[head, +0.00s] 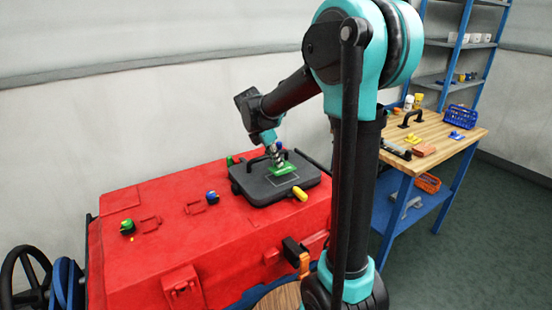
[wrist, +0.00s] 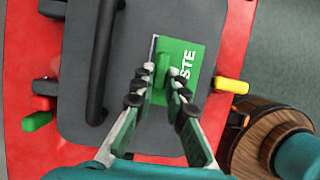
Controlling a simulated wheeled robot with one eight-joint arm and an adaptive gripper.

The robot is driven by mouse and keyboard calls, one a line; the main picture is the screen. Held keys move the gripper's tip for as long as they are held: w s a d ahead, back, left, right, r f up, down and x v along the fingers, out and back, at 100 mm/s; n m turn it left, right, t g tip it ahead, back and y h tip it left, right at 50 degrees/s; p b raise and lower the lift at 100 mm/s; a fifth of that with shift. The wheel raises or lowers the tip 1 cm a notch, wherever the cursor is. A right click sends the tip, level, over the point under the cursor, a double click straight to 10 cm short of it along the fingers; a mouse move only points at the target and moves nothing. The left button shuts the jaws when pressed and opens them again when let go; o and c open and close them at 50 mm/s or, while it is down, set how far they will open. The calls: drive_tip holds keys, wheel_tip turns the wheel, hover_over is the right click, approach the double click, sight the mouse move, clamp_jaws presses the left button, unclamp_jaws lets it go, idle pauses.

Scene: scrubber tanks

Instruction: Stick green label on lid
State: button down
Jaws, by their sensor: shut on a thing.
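The dark grey lid (head: 258,188) lies on top of the red tank (head: 150,265); its black handle (wrist: 101,60) runs along the left in the wrist view. The green label (wrist: 188,60), with white letters of which "STE" shows, is over the lid right of the handle. My gripper (wrist: 163,75) is shut on a small raised green part of the label, in the wrist view. A pale outline on the lid shows at the label's left edge. In the head view the label (head: 284,169) is under my gripper; whether it touches the lid I cannot tell.
A yellow latch (head: 300,194) sits at the lid's front edge. Blue-topped (head: 212,197) and green-topped (head: 127,227) knobs stand on the tank to the left. A wooden workbench (head: 450,150) with a blue basket (head: 460,116) and tools is at right.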

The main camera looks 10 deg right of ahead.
sight(276, 167)
drive_tip(key=shift+f, duration=0.35)
drive_tip(key=shift+f, duration=0.55)
drive_tip(key=shift+f, duration=0.2)
idle(0.3)
drive_tip(key=shift+f, duration=0.25)
drive_tip(key=shift+f, duration=0.3)
idle(0.5)
drive_tip(key=shift+r, duration=0.1)
idle(0.4)
drive_tip(key=c, duration=1.5)
unclamp_jaws()
drive_tip(key=shift+o, duration=0.5)
